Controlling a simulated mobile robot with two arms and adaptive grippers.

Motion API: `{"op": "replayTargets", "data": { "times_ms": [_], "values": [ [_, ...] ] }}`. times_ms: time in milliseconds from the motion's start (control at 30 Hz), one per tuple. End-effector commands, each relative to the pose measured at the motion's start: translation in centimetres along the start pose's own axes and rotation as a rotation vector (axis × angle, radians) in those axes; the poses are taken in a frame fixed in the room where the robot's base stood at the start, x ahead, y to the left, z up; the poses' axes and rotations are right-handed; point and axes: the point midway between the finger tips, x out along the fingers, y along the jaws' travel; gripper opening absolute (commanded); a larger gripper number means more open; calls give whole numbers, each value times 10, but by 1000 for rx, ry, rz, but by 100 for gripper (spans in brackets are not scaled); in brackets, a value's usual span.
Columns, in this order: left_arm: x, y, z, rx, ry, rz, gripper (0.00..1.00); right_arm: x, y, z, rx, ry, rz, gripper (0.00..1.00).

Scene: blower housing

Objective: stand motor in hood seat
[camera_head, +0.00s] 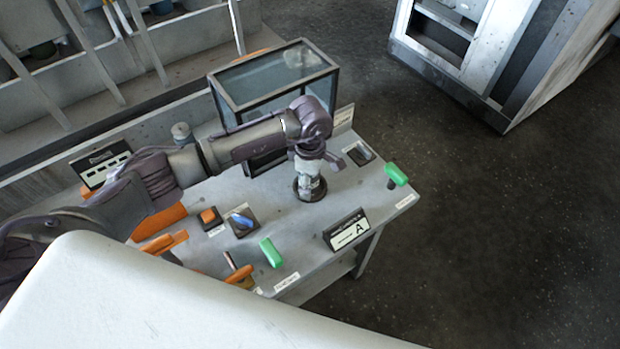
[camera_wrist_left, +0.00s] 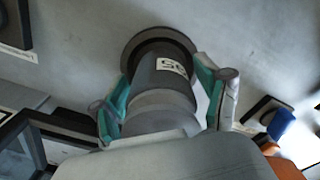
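The motor (camera_wrist_left: 160,82) is a dark grey cylinder with a white printed label, seen from above in the left wrist view. Its far end lies within the dark round ring of the hood seat (camera_wrist_left: 130,48), which also shows on the bench in the head view (camera_head: 301,196). My left gripper (camera_wrist_left: 163,85) has its teal-padded fingers on either side of the motor, apparently touching it. In the head view this gripper (camera_head: 310,182) points down over the seat. Whether the motor's end is fully down is hidden. My right gripper is in no view.
A glass-walled case (camera_head: 280,80) stands behind my left arm. Dark open floor lies to the right.

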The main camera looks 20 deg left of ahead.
Motion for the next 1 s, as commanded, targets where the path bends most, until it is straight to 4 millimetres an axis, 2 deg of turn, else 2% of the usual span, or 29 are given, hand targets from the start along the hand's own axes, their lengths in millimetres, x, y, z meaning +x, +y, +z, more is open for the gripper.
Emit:
{"op": "replayTargets", "data": {
  "times_ms": [233,367,800,1000],
  "values": [
    [0,0,0,0,0,0,77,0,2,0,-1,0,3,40],
    [-8,0,0,0,-1,-1,77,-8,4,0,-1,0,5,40],
    [-98,1,0,1,1,2,77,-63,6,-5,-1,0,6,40],
    [-120,0,0,0,1,0,77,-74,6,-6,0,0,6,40]
  ]
}}
